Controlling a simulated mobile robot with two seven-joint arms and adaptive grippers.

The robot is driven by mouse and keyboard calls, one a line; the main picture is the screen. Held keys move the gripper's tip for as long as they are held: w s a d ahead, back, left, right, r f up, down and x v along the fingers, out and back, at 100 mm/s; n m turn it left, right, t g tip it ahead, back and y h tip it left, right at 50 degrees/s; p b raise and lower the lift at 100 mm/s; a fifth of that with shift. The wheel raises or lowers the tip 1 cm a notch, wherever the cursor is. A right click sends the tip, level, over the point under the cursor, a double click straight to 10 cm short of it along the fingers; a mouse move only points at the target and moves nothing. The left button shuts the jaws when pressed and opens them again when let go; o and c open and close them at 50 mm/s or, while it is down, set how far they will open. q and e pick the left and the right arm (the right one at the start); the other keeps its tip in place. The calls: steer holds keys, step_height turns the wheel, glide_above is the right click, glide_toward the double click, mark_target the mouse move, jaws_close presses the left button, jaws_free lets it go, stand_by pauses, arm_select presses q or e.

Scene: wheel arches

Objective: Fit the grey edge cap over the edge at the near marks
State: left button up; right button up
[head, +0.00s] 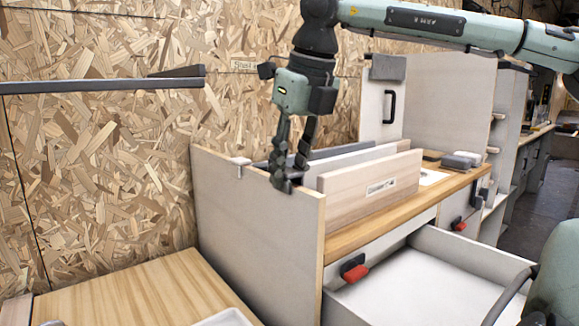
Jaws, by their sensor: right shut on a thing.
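My right gripper (288,183) points down at the top edge of the near pale upright panel (262,210). Its fingers are shut on a small dark grey piece, which seems to be the grey edge cap. The fingers hide most of it, and I cannot tell whether it touches the edge. A small pale piece (240,161) sits on the same edge, left of the gripper. I cannot make out the marks. My left gripper is not in view.
Boards (370,186) stand upright just right of the gripper. A grey piece (388,67) hangs over a farther panel's top. An open drawer (420,285) juts out at lower right. A wooden worktop (130,290) lies at lower left. A dark bar (100,86) crosses upper left.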

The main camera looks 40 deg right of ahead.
steer(key=shift+f, duration=0.35)
steer(key=o, duration=0.9)
steer(key=v, duration=1.2)
